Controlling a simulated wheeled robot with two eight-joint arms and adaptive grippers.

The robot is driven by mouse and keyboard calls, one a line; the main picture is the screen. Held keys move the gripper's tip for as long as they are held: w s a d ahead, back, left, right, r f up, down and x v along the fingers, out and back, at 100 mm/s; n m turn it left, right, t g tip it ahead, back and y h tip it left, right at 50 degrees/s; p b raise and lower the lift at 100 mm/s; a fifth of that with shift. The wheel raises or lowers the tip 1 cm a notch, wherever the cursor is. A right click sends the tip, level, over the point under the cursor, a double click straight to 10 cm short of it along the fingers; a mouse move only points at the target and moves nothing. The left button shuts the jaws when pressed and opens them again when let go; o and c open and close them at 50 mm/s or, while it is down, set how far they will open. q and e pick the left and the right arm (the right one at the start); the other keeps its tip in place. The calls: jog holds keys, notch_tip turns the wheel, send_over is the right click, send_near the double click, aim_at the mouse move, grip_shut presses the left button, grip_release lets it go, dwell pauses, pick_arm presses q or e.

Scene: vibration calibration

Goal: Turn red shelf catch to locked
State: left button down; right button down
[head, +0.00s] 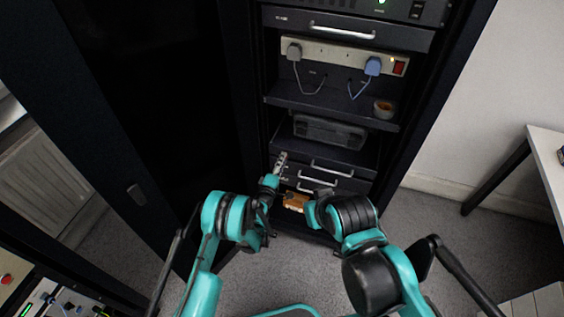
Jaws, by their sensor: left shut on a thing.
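No red shelf catch can be made out in the head view. My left gripper (281,160) reaches up to the left side of the rack, by the front edge of the lower shelf (338,160) and the drawers below it. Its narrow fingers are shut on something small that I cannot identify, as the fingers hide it. My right gripper (322,196) is lower and to the right, in front of the bottom drawers. It is dark, partly hidden by its own wrist, and its jaw opening cannot be made out.
A black case (329,132) lies on the lower shelf. The upper shelf (318,100) bears a small round bowl (383,108). A power strip (342,58) with two plugs and a red switch is above. A brown box (295,201) sits low. The rack's dark door (140,120) stands at left.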

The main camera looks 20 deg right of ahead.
pick_arm(q)
jog(key=shift+w+n, duration=0.1)
jog(key=shift+n, duration=1.4)
jog(key=shift+a, duration=0.1)
jog(key=c, duration=1.3)
grip_release()
jog(key=shift+o, duration=0.2)
jog(key=shift+r, duration=0.1)
